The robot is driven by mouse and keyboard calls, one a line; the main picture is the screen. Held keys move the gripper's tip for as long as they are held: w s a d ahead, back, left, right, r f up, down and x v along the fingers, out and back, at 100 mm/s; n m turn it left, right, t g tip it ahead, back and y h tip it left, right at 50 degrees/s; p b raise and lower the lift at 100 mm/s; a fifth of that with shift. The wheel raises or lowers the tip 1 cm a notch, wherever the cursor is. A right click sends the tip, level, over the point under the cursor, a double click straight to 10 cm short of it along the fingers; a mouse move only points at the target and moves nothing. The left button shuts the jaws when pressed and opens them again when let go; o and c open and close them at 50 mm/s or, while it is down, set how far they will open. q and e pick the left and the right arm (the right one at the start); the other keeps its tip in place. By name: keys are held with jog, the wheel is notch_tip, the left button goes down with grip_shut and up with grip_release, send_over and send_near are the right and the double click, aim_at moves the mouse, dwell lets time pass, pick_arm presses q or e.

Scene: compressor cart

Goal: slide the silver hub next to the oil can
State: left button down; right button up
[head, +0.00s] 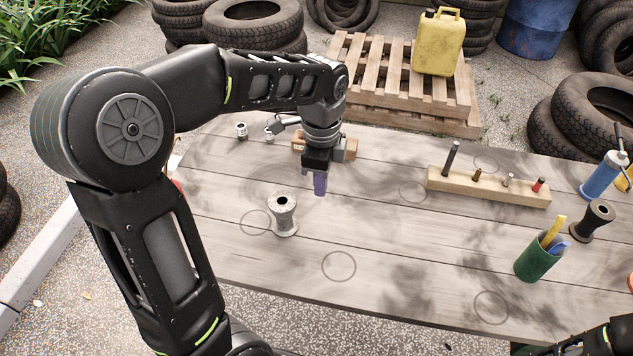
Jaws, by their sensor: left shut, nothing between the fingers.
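The silver hub (284,218), a grey spool shape with a hole in its top, stands upright on the wooden table left of centre. A blue can with a dark lever and spout (599,178), which looks like the oil can, stands at the table's right side. A dark hub (593,221) of similar shape stands just in front of it. Part of my right arm shows at the bottom right; its gripper is out of view.
A wooden block with several pegs (487,187) lies right of centre. A green cup with pens (538,258) stands front right. A wooden box (352,148) and small metal parts (241,130) lie at the back left, partly behind my left gripper. The table's front middle is clear.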

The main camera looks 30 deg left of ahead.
pick_arm(q)
jog(key=s+a+f+p, duration=0.1)
jog(key=a+f, duration=0.2)
jog(key=f, duration=0.5)
jog(key=shift+s+a, duration=0.15)
jog(key=shift+a, duration=0.25)
jog(key=shift+a, duration=0.1)
jog(key=s+a+b, duration=0.1)
jog(key=s+a, duration=0.2)
jog(key=a, duration=0.7)
jog(key=s+a+b, duration=0.1)
jog(key=s+a, duration=0.3)
jog(key=a, duration=0.6)
jog(key=shift+a, duration=0.15)
